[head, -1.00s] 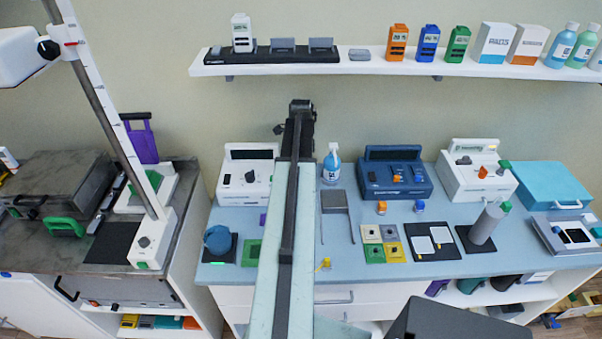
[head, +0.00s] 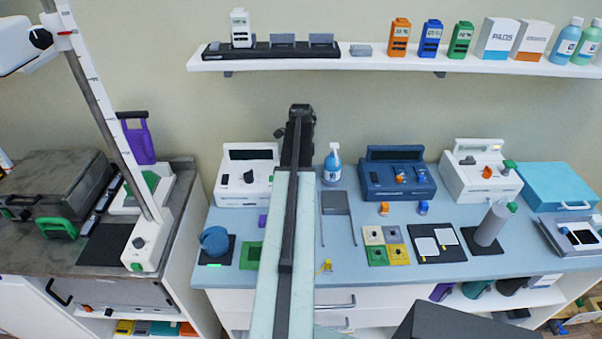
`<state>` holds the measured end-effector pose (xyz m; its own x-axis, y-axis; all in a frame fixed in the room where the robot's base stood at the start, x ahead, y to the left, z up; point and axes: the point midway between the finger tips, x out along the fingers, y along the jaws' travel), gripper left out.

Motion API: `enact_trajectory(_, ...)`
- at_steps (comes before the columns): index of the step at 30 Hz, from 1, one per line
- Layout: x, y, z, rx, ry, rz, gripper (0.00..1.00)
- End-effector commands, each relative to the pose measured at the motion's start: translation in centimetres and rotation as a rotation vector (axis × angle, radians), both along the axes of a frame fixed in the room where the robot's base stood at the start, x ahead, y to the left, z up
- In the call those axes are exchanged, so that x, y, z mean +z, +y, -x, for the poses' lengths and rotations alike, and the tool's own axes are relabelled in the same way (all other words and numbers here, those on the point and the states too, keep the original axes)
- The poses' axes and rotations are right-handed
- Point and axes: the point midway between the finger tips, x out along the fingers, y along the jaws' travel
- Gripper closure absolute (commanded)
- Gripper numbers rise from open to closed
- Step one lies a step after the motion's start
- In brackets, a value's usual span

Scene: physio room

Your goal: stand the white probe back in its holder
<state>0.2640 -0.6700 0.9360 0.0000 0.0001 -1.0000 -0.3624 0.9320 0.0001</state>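I cannot pick out the white probe for certain. A pale grey-white cylinder with a green end (head: 490,226) leans tilted on a black pad at the right of the blue bench. A holder is not clearly recognisable either; a grey plate with two thin prongs (head: 336,204) lies at mid-bench. My gripper (head: 301,112) is the dark end of my arm, seen from behind, in front of the wall just above the bench devices. Its fingertips are hidden, so its opening and any contents do not show.
The bench (head: 345,262) carries a white device (head: 233,190), a blue device (head: 380,183), another white device (head: 463,185), a spray bottle (head: 332,170) and small coloured blocks. A wall shelf (head: 350,62) hangs above. A height-scale post (head: 110,130) stands left.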

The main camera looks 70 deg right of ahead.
Motion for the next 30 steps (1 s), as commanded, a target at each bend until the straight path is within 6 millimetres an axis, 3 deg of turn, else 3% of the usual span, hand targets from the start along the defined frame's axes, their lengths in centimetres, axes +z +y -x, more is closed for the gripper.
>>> enact_trajectory(10,-0.8,0.0,0.0,0.000,0.000,0.000,1.00)
enact_trajectory(11,-0.8,0.0,0.0,0.000,0.000,0.000,0.60)
enact_trajectory(13,-0.8,0.0,0.0,0.000,0.000,0.000,0.44)
enact_trajectory(23,-0.7,0.0,0.0,0.000,0.000,0.000,0.44)
enact_trajectory(30,2.0,0.0,0.0,0.000,0.000,0.000,0.44)
